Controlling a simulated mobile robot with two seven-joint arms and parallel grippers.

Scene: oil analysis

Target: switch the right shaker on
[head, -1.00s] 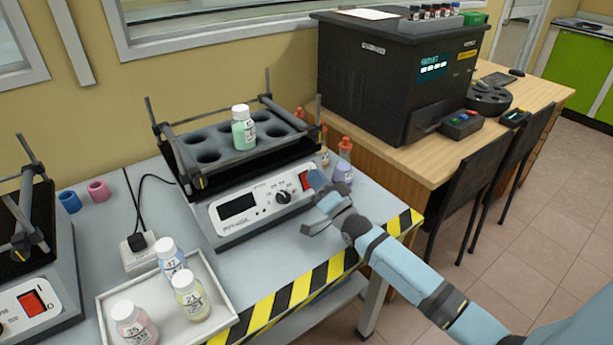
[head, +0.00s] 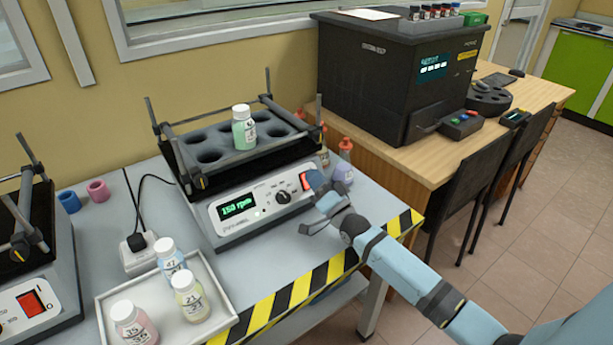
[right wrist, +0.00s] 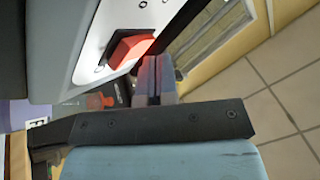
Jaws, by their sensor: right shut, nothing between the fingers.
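The right shaker (head: 262,222) stands on the grey bench with a black rack on top that holds one green bottle (head: 243,130). Its display (head: 236,206) is lit and reads 150 rpm in green. Its red power switch (head: 306,181) is at the right of the front panel and looks lit. My right gripper (head: 316,182) is shut and empty, its tip at the switch. In the right wrist view the red switch (right wrist: 132,48) shows close by the fingers (right wrist: 155,75); I cannot tell whether they touch. My left gripper is not in view.
A white tray (head: 222,316) with three bottles stands in front of the shaker. The left shaker (head: 45,290) is at the left edge. Bottles with red tops (head: 345,149) stand behind the right shaker's right side. A black machine (head: 375,85) sits on the wooden desk.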

